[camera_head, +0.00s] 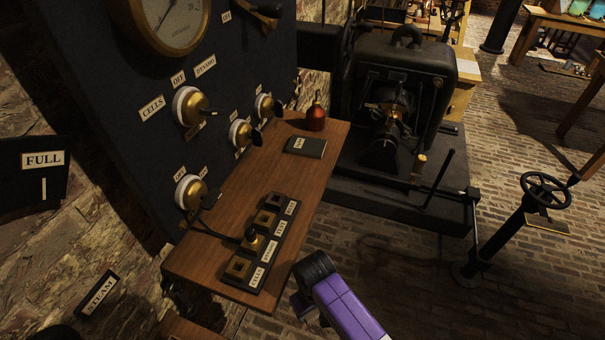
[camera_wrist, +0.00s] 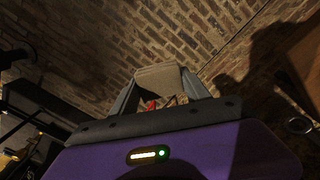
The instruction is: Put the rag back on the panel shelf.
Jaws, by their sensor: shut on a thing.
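The rag (camera_wrist: 157,76) shows in the wrist view as a tan-grey, flat-looking piece between the two fingers of my gripper (camera_wrist: 160,88). My gripper is shut on it and holds it in front of the brick surface. A small red bit shows just below the rag; I cannot tell what it is. In the head view the wooden panel shelf (camera_head: 226,205) runs along the dark panel. My purple arm end (camera_head: 345,305) is right of the shelf's near end, apart from it in the picture. The fingers and rag cannot be made out there.
On the shelf are a red can (camera_head: 316,117), a dark labelled book (camera_head: 306,147) and a black socket block (camera_head: 262,244) with a plug and cable. Brass switches (camera_head: 190,107) stick out from the panel (camera_head: 100,85). A black machine (camera_head: 400,95) stands behind. The shelf's middle is bare.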

